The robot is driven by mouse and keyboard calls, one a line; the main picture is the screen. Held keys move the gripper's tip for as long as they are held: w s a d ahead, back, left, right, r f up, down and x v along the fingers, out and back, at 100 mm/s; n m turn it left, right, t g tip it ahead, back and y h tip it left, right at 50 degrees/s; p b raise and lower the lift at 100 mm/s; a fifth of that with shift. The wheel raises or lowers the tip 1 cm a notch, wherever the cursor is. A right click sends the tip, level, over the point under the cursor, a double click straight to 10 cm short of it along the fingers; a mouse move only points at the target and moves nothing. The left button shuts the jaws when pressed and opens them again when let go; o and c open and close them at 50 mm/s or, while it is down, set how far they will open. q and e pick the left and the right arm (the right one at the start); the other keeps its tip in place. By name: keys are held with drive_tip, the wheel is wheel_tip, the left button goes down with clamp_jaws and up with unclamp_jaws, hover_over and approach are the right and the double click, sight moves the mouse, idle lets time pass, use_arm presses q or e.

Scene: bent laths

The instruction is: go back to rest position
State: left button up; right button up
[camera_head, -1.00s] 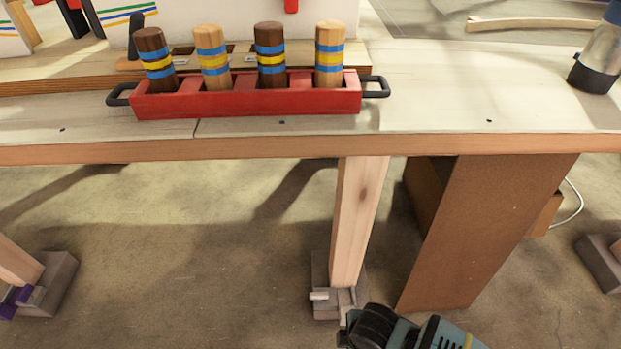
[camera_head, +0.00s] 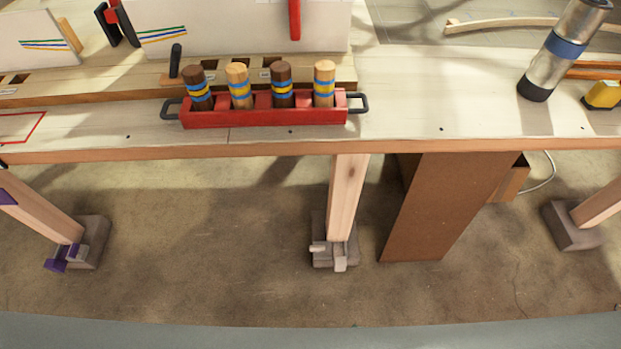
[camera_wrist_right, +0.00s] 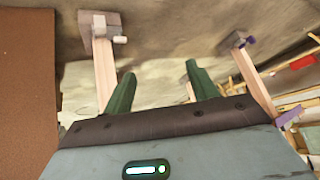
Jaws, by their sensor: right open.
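In the right wrist view my right gripper (camera_wrist_right: 162,88) is open and empty. Its two green fingers are apart, with the floor and wooden table legs behind them. Neither gripper shows in the head view now. A red tray (camera_head: 262,117) with black handles stands on the workbench (camera_head: 400,112) near its front edge. Several round wooden pegs, dark and light with blue and yellow bands, stand in the tray.
A silver flask (camera_head: 552,62) with a blue band stands at the right of the bench, beside a yellow object (camera_head: 602,96). A bent lath (camera_head: 505,23) lies behind. A brown panel (camera_head: 440,210) stands under the bench. The floor (camera_head: 200,280) in front is clear.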

use_arm(q)
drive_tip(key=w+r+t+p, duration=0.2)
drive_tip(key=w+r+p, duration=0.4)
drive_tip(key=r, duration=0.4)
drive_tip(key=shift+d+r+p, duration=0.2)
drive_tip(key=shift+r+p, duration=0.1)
drive_tip(key=shift+p, duration=0.4)
use_arm(e)
drive_tip(key=s+d+r+m+t+h, duration=0.1)
drive_tip(key=s+d+r+m, duration=0.1)
drive_tip(key=d+r, duration=0.4)
drive_tip(key=s+d+r+m+t+h, duration=0.2)
drive_tip(key=s+d+r, duration=0.1)
drive_tip(key=d+r, duration=0.3)
drive_tip(key=shift+s+r, duration=0.35)
drive_tip(key=shift+s, duration=0.05)
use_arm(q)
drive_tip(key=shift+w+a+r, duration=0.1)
